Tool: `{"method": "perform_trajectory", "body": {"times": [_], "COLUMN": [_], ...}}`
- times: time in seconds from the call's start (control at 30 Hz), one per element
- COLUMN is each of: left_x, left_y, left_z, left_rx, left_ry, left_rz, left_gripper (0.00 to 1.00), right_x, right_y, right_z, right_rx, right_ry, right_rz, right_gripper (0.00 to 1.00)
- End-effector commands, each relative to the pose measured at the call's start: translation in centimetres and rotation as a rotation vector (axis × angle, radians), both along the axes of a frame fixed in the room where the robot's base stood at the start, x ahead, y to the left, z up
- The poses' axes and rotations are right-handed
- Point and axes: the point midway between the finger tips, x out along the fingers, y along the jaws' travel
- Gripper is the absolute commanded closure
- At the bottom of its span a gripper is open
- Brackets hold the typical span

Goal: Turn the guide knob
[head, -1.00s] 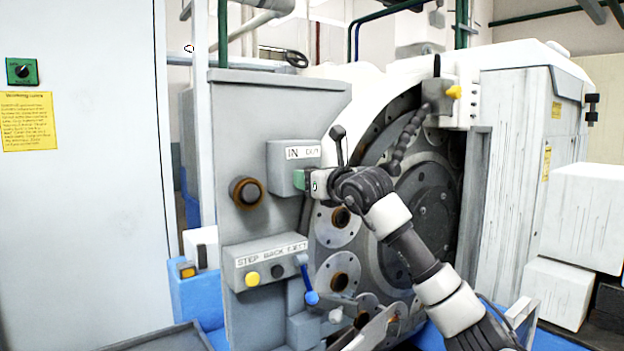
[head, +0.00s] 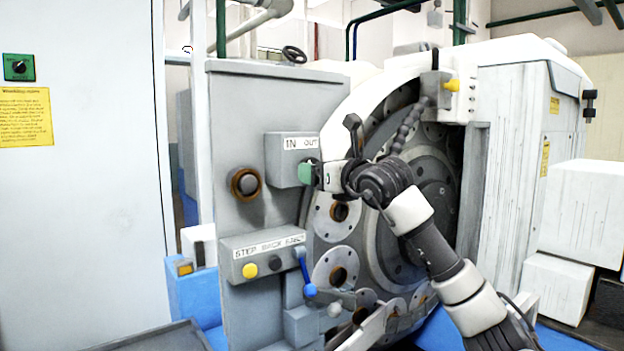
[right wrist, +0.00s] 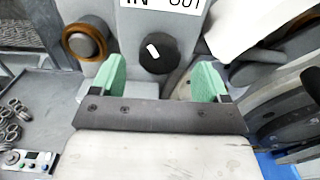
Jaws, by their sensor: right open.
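The guide knob (right wrist: 153,53) is a round black knob with a white mark, on the grey box (head: 284,160) labelled IN and OUT. The mark tilts from upper left to lower right in the right wrist view. The knob itself is hidden in the head view. My right gripper (right wrist: 160,76) is open, with one green finger on each side below the knob in the picture and nothing between them. In the head view the right gripper (head: 308,173) is at the box's right side. My left gripper is not in view.
A brown-ringed button (head: 246,184) sits left of the knob box. Below is the STEP BACK/EJECT box (head: 262,257) with a blue-knobbed lever (head: 306,275). The round machine head (head: 430,200) lies behind my right arm. A tray of metal rings (right wrist: 14,120) shows lower left.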

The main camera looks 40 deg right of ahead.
Motion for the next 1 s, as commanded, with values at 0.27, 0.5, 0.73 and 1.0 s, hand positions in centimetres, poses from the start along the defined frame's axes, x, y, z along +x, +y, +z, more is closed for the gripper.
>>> {"method": "perform_trajectory", "body": {"times": [0.27, 0.5, 0.73, 1.0], "left_x": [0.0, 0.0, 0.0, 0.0], "left_y": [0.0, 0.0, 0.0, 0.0], "left_z": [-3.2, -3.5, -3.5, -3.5], "left_rx": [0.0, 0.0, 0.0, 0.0], "left_ry": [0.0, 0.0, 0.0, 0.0], "left_rz": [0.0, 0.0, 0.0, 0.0], "left_gripper": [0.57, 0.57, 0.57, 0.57], "right_x": [-5.1, -6.4, -6.4, -6.4], "right_y": [0.5, 0.7, 0.7, 0.7], "right_z": [-0.4, -0.1, 0.0, 0.0], "right_rx": [-0.004, -0.001, -0.001, -0.001], "right_ry": [0.0, 0.001, 0.001, 0.001], "right_rz": [-0.002, 0.0, 0.0, 0.0], "right_gripper": [0.25, 0.25, 0.25, 0.25]}}
